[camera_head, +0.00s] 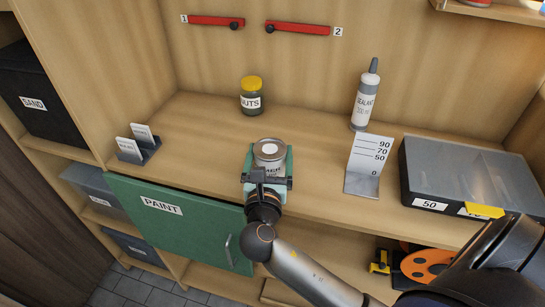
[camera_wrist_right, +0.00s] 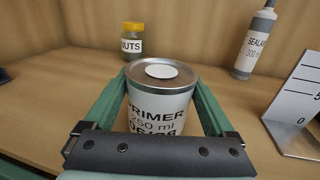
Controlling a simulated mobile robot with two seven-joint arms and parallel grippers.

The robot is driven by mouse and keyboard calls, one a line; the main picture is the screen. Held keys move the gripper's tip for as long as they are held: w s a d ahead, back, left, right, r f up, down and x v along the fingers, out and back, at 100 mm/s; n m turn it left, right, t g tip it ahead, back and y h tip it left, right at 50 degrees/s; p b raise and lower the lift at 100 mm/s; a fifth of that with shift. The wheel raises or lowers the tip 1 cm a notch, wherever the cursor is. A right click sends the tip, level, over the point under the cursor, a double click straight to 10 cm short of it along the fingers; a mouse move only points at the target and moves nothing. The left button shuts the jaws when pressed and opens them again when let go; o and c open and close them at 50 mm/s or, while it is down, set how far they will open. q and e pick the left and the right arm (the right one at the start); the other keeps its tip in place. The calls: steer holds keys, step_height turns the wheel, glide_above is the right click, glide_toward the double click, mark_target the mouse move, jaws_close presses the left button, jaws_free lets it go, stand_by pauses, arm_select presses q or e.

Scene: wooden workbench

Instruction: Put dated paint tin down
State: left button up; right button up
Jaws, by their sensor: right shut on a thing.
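The paint tin (camera_head: 269,149) is a small silver can with a white label and a white disc on its lid. In the right wrist view the tin (camera_wrist_right: 162,97) reads "PRIMER 250 ml", with a date line partly hidden by the gripper's dark crossbar. My right gripper (camera_head: 268,168) is shut on the tin, with one green finger on each side of it. The tin is upright over the front part of the bench top. Its base is hidden, so I cannot tell whether it touches the wood. My left gripper is not in view.
A NUTS jar (camera_head: 251,97) stands behind the tin, a sealant bottle (camera_head: 365,98) back right. A marked height gauge (camera_head: 369,162) and a grey lidded case (camera_head: 455,172) are to the right. A small card holder (camera_head: 138,148) stands left. Bare wood lies between. A green PAINT door (camera_head: 185,222) is below.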

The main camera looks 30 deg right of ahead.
steer(key=shift+w+f, duration=0.1)
steer(key=shift+f, duration=0.2)
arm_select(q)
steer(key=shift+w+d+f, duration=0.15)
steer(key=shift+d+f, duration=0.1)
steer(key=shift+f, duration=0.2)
arm_select(e)
steer(key=shift+a+r, duration=0.1)
steer(key=shift+r, duration=0.05)
steer(key=shift+f, duration=0.2)
steer(key=o, duration=1.5)
steer(key=shift+c, duration=0.2)
steer(key=shift+o, duration=0.2)
